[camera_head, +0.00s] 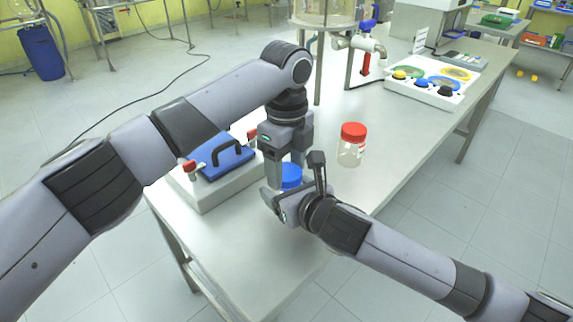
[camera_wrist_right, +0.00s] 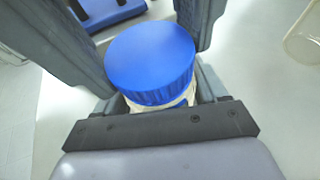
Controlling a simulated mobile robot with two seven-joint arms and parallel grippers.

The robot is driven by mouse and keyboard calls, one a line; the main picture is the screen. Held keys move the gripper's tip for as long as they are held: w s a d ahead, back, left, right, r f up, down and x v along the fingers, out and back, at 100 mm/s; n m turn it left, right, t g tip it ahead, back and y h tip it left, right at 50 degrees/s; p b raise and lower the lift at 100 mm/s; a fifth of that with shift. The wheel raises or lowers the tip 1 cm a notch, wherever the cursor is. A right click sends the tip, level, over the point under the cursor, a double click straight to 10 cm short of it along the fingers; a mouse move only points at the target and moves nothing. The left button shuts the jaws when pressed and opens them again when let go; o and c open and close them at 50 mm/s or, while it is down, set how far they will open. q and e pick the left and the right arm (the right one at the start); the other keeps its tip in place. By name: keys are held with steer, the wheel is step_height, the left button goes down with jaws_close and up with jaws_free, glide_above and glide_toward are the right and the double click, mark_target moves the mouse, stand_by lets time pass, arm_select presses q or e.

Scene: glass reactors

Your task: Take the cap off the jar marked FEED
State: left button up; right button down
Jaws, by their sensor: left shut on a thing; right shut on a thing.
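A jar (camera_wrist_right: 178,103) with a blue cap (camera_head: 291,177) stands at the near part of the bench, mostly hidden by my grippers. Its label is not visible. My left gripper (camera_head: 287,172) points down from above and is shut on the blue cap, one finger on each side. The cap also shows in the right wrist view (camera_wrist_right: 150,62), seated on the jar. My right gripper (camera_head: 294,198) comes in from the right, lower down, and is shut on the jar's body below the cap; it also shows in the right wrist view (camera_wrist_right: 158,108).
A clear jar with a red cap (camera_head: 352,146) stands close by on the right. A white tray with coloured rings and knobs (camera_head: 428,92) lies farther back. The bench (camera_head: 415,135) is clear between.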

arm_select(q)
steer(key=n, duration=0.3)
steer(key=o, duration=1.2)
steer(key=shift+s, duration=0.1)
steer(key=shift+c, duration=0.2)
steer(key=shift+r, duration=0.1)
step_height(320, 180, up, 4)
steer(key=shift+r, duration=0.2)
steer(key=shift+c, duration=0.4)
steer(key=r+m, duration=0.1)
steer(key=m, duration=0.2)
steer(key=shift+r+m, duration=0.35)
steer(key=shift+m, duration=0.05)
steer(key=m, duration=0.1)
steer(key=r+m, duration=0.1)
steer(key=m, duration=0.2)
steer(key=shift+d+r+m, duration=0.1)
steer(key=shift+r+m, duration=0.2)
steer(key=shift+f, duration=3.95)
